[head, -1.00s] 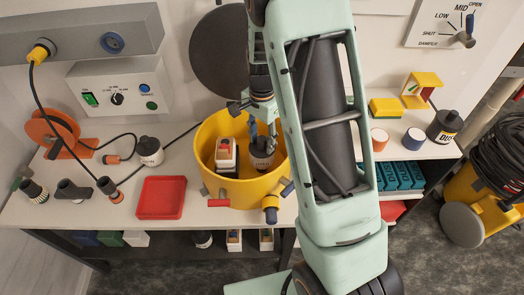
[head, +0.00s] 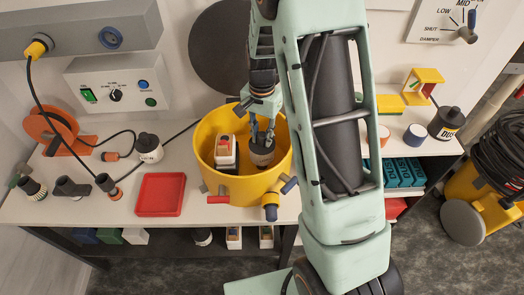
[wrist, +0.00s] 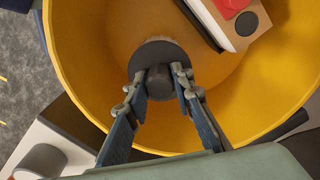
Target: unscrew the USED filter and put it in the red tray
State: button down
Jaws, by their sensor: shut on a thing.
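A dark round-topped filter (head: 261,152) stands in the yellow tub (head: 210,175), to the right of a red-and-white block. My gripper (head: 262,132) reaches down into the tub from above and is shut on the filter's narrow top knob. In the wrist view, my gripper's fingers (wrist: 160,82) press on both sides of the dark knob, above the wider black disc of the filter (wrist: 157,53). No readable label shows on it, and its base is hidden. The red tray (head: 161,194) lies empty on the bench, left of the tub.
The red-and-white block (head: 225,153) is close to the filter inside the tub. Coloured knobs (head: 270,205) stick out from the tub's front. A black-and-white canister (head: 149,148) and a cable lie behind the tray. Blue boxes (head: 400,172) sit on a shelf at right.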

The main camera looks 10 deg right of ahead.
jog(key=n+b, duration=0.1)
jog(key=n, duration=0.5)
jog(key=shift+n, duration=0.3)
jog(key=n, duration=0.6)
jog(key=n+p, duration=0.1)
jog(key=n, duration=0.4)
jog(key=shift+r+n+p, duration=0.15)
jog(key=shift+n+p, duration=0.15)
jog(key=shift+p, duration=0.1)
jog(key=n+p, duration=0.1)
jog(key=n, duration=0.3)
jog(key=shift+p, duration=0.4)
jog(key=shift+n, duration=1)
jog(key=c, duration=1.6)
grip_release()
